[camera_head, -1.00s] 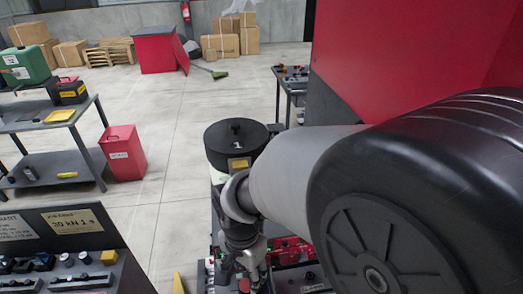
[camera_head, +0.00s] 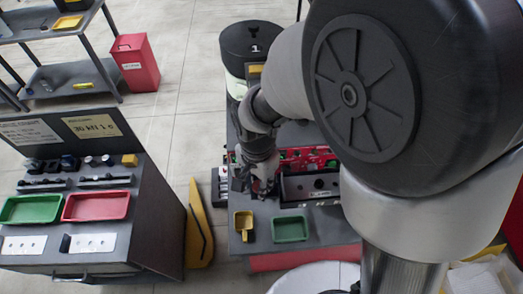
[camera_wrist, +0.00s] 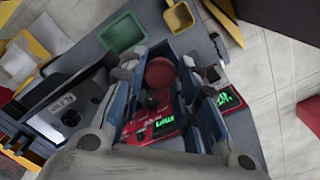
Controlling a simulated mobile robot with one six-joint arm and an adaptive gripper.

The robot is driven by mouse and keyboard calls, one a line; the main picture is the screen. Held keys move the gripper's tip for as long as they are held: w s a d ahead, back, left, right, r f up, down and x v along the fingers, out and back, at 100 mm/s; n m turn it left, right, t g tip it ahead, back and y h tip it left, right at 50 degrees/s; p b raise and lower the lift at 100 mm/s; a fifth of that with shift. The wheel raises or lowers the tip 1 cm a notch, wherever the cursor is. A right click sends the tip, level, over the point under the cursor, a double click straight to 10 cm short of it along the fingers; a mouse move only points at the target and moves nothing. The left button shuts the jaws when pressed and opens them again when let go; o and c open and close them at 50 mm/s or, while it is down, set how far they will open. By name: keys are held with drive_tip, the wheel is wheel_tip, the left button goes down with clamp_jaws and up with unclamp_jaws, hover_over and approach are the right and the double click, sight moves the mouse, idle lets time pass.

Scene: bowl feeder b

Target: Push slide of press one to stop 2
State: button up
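My gripper (camera_head: 262,188) points down over the grey bench beside the feeder drum marked 1 (camera_head: 252,42). In the wrist view my gripper (camera_wrist: 160,62) has its two fingers apart, with a round red knob (camera_wrist: 160,72) showing between them. I cannot tell whether the fingers touch the knob. A red unit with green lit displays (camera_wrist: 165,128) lies by the knob; it also shows behind my gripper in the head view (camera_head: 305,158). A dark block with a pale labelled plate (camera_head: 312,187) stands just right of my gripper, also in the wrist view (camera_wrist: 65,112). I cannot tell which part is the slide or stop 2.
A green tray (camera_head: 290,229) and a yellow scoop-like tray (camera_head: 243,226) lie at the bench front. A cabinet (camera_head: 150,225) with a green (camera_head: 30,209) and a red tray (camera_head: 97,206) stands left. A yellow wedge (camera_head: 199,235) is on the floor between.

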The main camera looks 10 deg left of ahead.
clamp_jaws()
idle(0.3)
